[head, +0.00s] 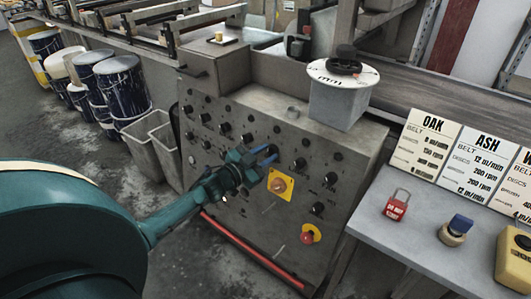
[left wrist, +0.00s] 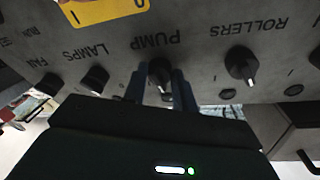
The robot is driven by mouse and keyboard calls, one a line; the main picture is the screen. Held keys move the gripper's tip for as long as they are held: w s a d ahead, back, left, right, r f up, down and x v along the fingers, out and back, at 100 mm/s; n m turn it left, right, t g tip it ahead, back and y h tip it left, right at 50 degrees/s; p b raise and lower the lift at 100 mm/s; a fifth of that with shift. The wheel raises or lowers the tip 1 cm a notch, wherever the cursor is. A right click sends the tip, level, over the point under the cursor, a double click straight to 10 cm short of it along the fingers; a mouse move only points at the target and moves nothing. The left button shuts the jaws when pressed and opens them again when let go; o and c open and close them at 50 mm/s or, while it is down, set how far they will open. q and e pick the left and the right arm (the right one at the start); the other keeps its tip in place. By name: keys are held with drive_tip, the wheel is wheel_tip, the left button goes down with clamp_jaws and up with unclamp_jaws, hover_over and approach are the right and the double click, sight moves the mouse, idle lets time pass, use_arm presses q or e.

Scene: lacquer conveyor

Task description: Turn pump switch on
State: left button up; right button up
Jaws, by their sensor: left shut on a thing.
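The grey control panel (head: 235,205) carries several black rotary knobs. In the left wrist view the pump switch (left wrist: 160,70) is a black knob beside the word PUMP. My left gripper (left wrist: 158,88) has one finger on each side of it and is shut on it. In the head view my left gripper (head: 266,156) reaches the panel's face above the yellow plate, and its fingers hide the knob. The knob's exact pointer direction is hard to tell. My right gripper is in neither view.
Neighbouring knobs sit close by: lamps (left wrist: 95,80), fan (left wrist: 50,84) and rollers (left wrist: 241,64). A yellow plate with a rotary switch (head: 281,185) and a red button (head: 307,237) lie below. A lidded bucket (head: 337,105) stands on the panel's top.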

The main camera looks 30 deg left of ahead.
use_arm(q)
drive_tip(key=m, duration=0.2)
drive_tip(key=m+p, duration=0.1)
drive_tip(key=m, duration=0.1)
drive_tip(key=shift+a+r+g+h, duration=0.1)
drive_tip(key=shift+r+g+h, duration=0.1)
drive_tip(key=shift+g+h, duration=0.15)
drive_tip(key=shift+m+p, duration=0.4)
drive_tip(key=shift+m, duration=0.6)
drive_tip(key=shift+m+g+p, duration=0.45)
drive_tip(key=shift+m+p, duration=0.05)
drive_tip(key=shift+m, duration=1)
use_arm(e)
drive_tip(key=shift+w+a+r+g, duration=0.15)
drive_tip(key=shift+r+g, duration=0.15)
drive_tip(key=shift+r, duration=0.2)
use_arm(q)
drive_tip(key=o, duration=1)
drive_tip(key=shift+c, duration=0.2)
